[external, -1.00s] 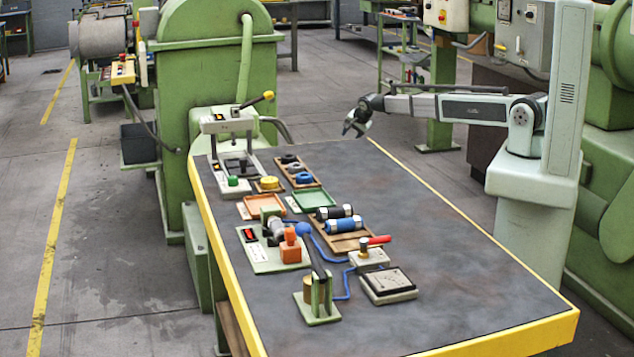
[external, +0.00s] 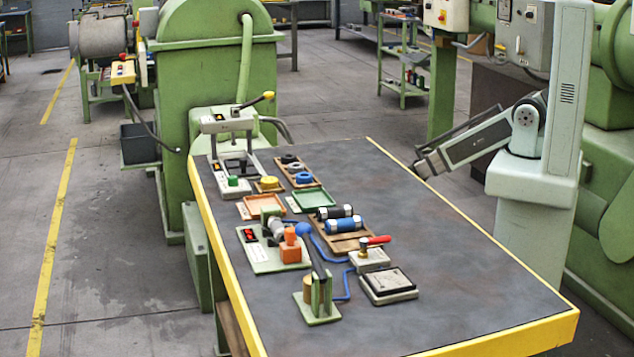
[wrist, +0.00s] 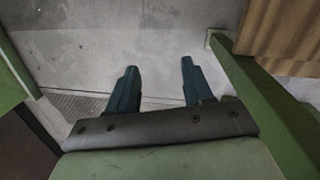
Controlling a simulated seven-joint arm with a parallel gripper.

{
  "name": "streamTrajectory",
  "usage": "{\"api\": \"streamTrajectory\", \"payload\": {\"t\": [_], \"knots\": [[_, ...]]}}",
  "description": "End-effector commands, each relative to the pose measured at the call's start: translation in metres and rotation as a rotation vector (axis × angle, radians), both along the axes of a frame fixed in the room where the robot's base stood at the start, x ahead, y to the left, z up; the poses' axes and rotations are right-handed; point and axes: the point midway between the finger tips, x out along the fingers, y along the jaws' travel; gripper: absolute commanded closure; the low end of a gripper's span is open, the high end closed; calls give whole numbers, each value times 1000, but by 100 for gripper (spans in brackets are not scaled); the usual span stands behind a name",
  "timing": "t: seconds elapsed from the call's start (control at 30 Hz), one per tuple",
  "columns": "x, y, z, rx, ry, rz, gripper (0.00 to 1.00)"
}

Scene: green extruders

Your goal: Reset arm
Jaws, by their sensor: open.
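My gripper (wrist: 158,66) shows in the wrist view with its two dark blue fingers apart and nothing between them. Below the fingers is bare grey floor. In the external view my arm slopes down to the left from its pale column, and its lower end is beside the table's far right edge. The gripper itself is hidden there behind the table (external: 455,270). It is off the tabletop and away from the objects on it.
The table holds a lever press (external: 235,145), an orange tray (external: 255,207), a green tray (external: 313,199), black and blue rollers (external: 345,224) and a red-handled block (external: 370,258). The table's right side is clear. Green machinery stands behind my arm.

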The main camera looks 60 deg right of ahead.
Motion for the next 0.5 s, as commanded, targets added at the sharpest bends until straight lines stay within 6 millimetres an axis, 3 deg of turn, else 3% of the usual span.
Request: {"api": "streamTrajectory", "payload": {"t": [0.03,0.3,0.5], "knots": [[-27,11,-6,18,47,52,49],[-143,50,-25,134,269,327,49],[-207,66,-26,218,391,476,49]]}}
